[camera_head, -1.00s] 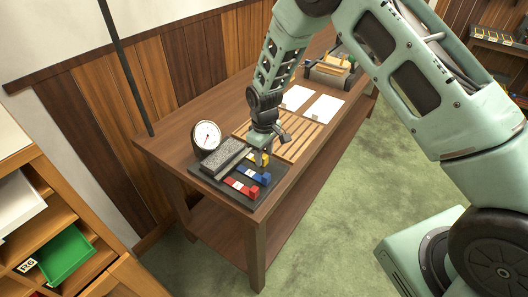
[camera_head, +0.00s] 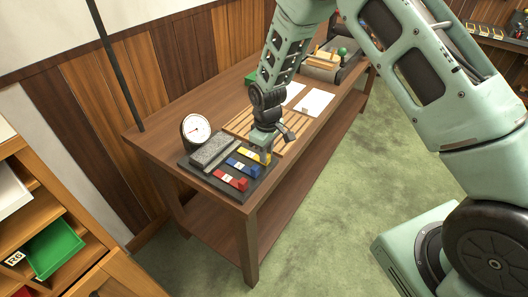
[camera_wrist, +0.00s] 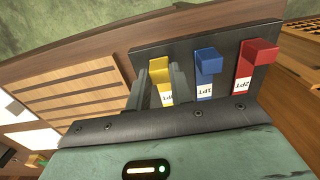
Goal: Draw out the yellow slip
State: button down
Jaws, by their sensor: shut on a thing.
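The yellow slip (camera_wrist: 160,75) lies with the blue slip (camera_wrist: 208,75) and the red slip (camera_wrist: 252,68) on a dark tray (camera_wrist: 285,38). In the wrist view it is the leftmost of the three, with a white label partly hidden by my fingers. My gripper (camera_wrist: 163,88) is shut on the yellow slip. In the head view the yellow slip (camera_head: 259,156) shows just beside my gripper (camera_head: 262,150), still in line with the blue slip (camera_head: 240,168) and the red slip (camera_head: 231,182). I cannot tell whether it is lifted off the tray.
A grey block (camera_head: 213,151) lies on the tray, with a round dial (camera_head: 196,130) behind it. A slatted wooden rack (camera_head: 290,140), white sheets (camera_head: 314,102) and a machine with a green knob (camera_head: 342,51) stand farther along the table (camera_head: 160,142). A cabinet with a green bin (camera_head: 55,249) is at left.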

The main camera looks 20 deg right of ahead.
jog(key=shift+s+d, duration=0.15)
jog(key=shift+s, duration=0.05)
jog(key=c, duration=1.2)
grip_release()
jog(key=shift+c, duration=0.2)
jog(key=shift+w+r, duration=0.1)
jog(key=shift+r, duration=0.5)
notch_tip(320, 180, up, 16)
jog(key=b, duration=0.3)
jog(key=shift+r, duration=0.1)
